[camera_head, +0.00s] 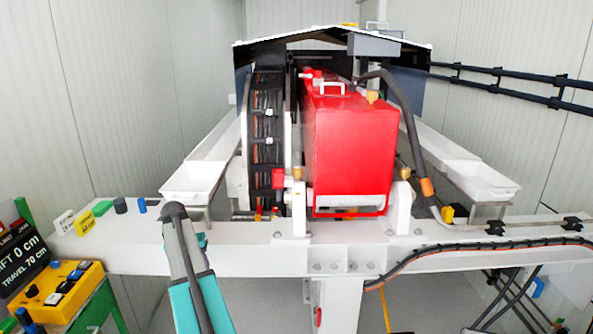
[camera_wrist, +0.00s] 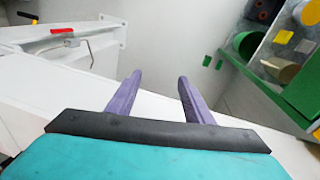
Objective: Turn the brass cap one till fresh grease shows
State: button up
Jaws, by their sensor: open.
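My gripper (camera_wrist: 160,76) shows in the wrist view as two purple fingers standing well apart, with nothing between them. The head view does not clearly show the fingers; my teal arm rises at its bottom centre-left. Small brass-coloured caps show in the head view: one (camera_head: 297,174) left of the red pump box (camera_head: 352,150), one (camera_head: 405,174) at its lower right, and one (camera_head: 372,96) near its top. I cannot tell which is cap one. No grease is discernible on them. No brass cap is recognisable in the wrist view, and my gripper touches none.
White trays (camera_head: 190,186) and (camera_head: 486,183) flank the pump. A white beam (camera_head: 270,262) crosses in front, with a black hose (camera_head: 450,252) on its right. A yellow control box (camera_head: 58,290) stands lower left. The wrist view shows a green-edged rack (camera_wrist: 270,90) with bins and a red-handled lever (camera_wrist: 62,31).

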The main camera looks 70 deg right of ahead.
jog(key=s+d+r, duration=0.1)
jog(key=d+r, duration=0.2)
jog(key=s+d+r+m, duration=0.1)
jog(key=d+r, duration=0.1)
jog(key=r, duration=0.2)
jog(key=s+d+r+m, duration=0.1)
jog(key=d+r, duration=0.2)
jog(key=r, duration=0.1)
jog(key=shift+s+d+h+p, duration=0.3)
jog(key=shift+p, duration=0.05)
jog(key=m+h+p, duration=0.2)
jog(key=m, duration=0.4)
send_near(297, 168)
jog(key=v, duration=0.4)
jog(key=shift+a+r, duration=0.1)
jog(key=shift+r, duration=0.15)
jog(key=shift+f, duration=0.1)
jog(key=shift+p+x, duration=2.7)
jog(key=shift+x, duration=4.2)
